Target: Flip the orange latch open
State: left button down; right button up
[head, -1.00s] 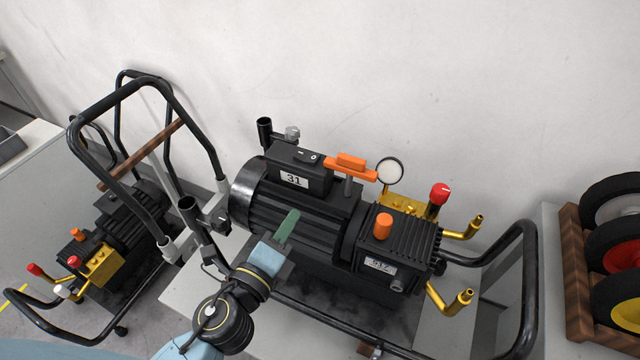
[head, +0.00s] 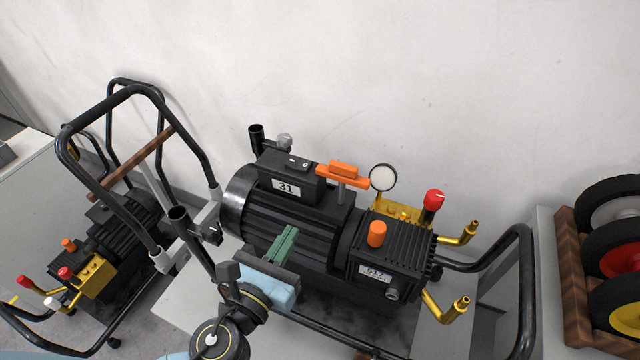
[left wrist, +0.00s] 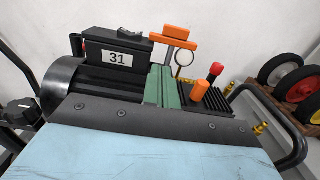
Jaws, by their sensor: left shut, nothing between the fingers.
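The orange latch (head: 343,174) is a flat bar with a raised block, on a grey post above the black pump motor (head: 290,222). It also shows in the left wrist view (left wrist: 178,38), beyond my fingers. My left gripper (head: 287,236) has green fingers pressed together with nothing between them. It is in front of the motor, below and to the left of the latch in the head view, apart from it. In the left wrist view the shut fingers (left wrist: 163,80) point up toward the latch. My right gripper is not in view.
Beside the latch are a round gauge (head: 383,177), a red knob (head: 433,199) and an orange cap (head: 376,233). A black box labelled 31 (head: 291,178) stands left of it. A black tube frame (head: 525,290) surrounds the pump. Wheels sit in a wooden rack (head: 568,260) at right.

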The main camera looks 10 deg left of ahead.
aim_at(326, 175)
pick_arm(q)
jog(key=w, duration=0.4)
jog(key=w+d+p, duration=0.1)
jog(key=w, duration=0.3)
jog(key=w+d+p, duration=0.1)
jog(key=w, duration=0.3)
jog(key=shift+w+d, duration=0.2)
jog(key=shift+d, duration=0.05)
jog(key=shift+w+d, duration=0.15)
jog(key=shift+w, duration=0.55)
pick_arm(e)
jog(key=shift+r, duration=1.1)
